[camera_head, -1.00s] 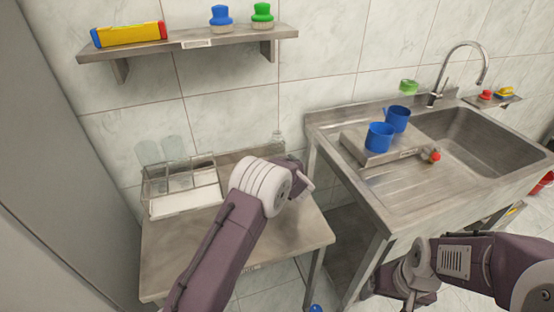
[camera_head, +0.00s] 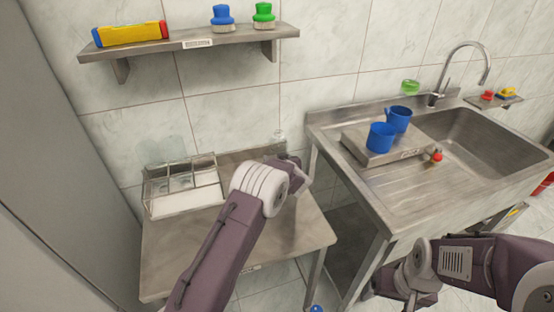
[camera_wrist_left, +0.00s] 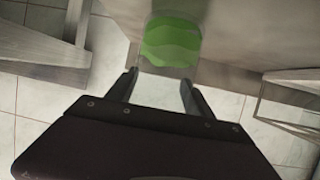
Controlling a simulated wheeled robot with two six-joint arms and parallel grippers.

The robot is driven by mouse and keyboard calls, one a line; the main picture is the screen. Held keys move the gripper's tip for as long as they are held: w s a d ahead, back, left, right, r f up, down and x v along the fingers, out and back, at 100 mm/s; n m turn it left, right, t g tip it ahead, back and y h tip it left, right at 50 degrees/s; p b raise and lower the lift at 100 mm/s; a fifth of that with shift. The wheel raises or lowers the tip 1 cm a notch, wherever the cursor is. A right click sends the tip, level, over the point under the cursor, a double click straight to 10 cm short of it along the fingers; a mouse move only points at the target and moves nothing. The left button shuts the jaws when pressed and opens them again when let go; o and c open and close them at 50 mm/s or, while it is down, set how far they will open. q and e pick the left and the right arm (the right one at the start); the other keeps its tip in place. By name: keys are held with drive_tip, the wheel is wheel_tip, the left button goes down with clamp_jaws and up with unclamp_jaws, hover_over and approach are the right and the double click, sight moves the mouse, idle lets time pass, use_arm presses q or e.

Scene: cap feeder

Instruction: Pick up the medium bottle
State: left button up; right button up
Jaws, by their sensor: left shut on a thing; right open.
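A clear bottle (camera_wrist_left: 163,42) with green contents shows in the left wrist view, just beyond and between the fingers of my left gripper (camera_wrist_left: 160,88). The gripper is shut on its clear part. In the head view my left wrist hides most of the bottle. A small clear top (camera_head: 280,139) shows just above the wrist, near the back of the steel side table (camera_head: 180,262). I cannot tell whether the bottle touches the table. My right gripper (camera_head: 410,295) is low at the right, in front of the sink, open and apart from the bottle.
A wire rack (camera_head: 184,205) stands at the table's back left, with faint clear shapes by it. The sink unit (camera_head: 385,195) on the right carries two blue cups (camera_head: 381,138). A wall shelf (camera_head: 190,42) hangs above. The table's front left is clear.

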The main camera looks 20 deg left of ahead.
sight(279, 148)
use_arm(q)
drive_tip(key=w+d+r+p, duration=0.3)
drive_tip(key=d+r+p, duration=0.1)
drive_tip(key=d+r, duration=0.6)
drive_tip(key=shift+d+r+p, duration=0.3)
drive_tip(key=shift+d, duration=0.4)
wheel_tip(279, 148, up, 5)
drive_tip(key=p, duration=0.6)
drive_tip(key=shift+p, duration=0.35)
